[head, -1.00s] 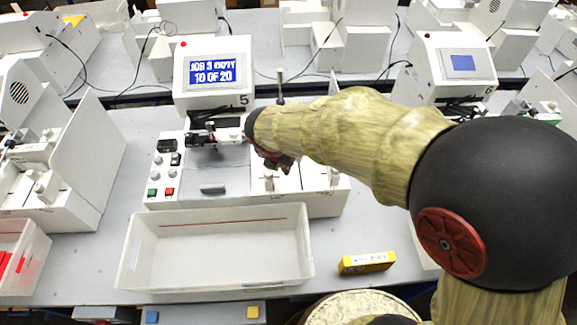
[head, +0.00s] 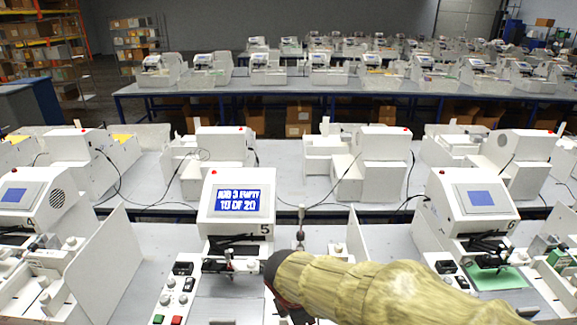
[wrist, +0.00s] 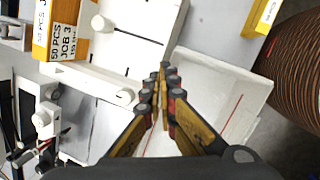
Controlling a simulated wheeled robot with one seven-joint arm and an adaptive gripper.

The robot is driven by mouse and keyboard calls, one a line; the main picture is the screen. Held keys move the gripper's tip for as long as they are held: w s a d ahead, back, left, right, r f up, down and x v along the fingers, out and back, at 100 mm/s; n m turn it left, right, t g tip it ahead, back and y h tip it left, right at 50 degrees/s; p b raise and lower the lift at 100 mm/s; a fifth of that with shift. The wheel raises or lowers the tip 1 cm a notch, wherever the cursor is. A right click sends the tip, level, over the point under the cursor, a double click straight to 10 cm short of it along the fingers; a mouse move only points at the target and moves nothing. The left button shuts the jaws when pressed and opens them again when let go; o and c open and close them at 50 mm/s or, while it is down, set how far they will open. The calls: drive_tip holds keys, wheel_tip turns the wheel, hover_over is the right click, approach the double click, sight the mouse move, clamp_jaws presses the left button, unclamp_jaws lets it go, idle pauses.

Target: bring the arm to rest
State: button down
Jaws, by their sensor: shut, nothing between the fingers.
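My gripper (wrist: 164,75) is shut and empty in the wrist view. It hangs above the white machine and the empty white bin (wrist: 228,80). In the head view my arm reaches in from the lower right, and its end is beside the pen plotter numbered 5 (head: 236,215); the fingers are mostly cut off at the bottom edge. The plotter's screen (head: 237,200) is lit blue with white text, which seems to read a job is empty, 19 of 20. A yellow and white box labelled JOB 3 (wrist: 62,32) stands at the upper left of the wrist view.
Another plotter (head: 478,210) stands at the right with green paper under it, and one (head: 35,205) at the left. White upright panels (head: 100,250) stand between stations. A yellow box (wrist: 262,17) lies near a brown ribbed round thing (wrist: 298,62) in the wrist view.

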drive_tip(key=s+d+r+m+t+y+b, duration=0.1)
drive_tip(key=s+d+r+m, duration=0.4)
drive_tip(key=m, duration=0.6)
drive_tip(key=s+d+r+m+t+y+b, duration=0.1)
drive_tip(key=s+d+r+m+b, duration=0.2)
drive_tip(key=s+d+r+m, duration=0.3)
drive_tip(key=s+d+m, duration=0.4)
drive_tip(key=m, duration=0.1)
drive_tip(key=shift+s+r+t, duration=0.25)
drive_tip(key=shift+s+t, duration=0.05)
drive_tip(key=shift+t, duration=0.1)
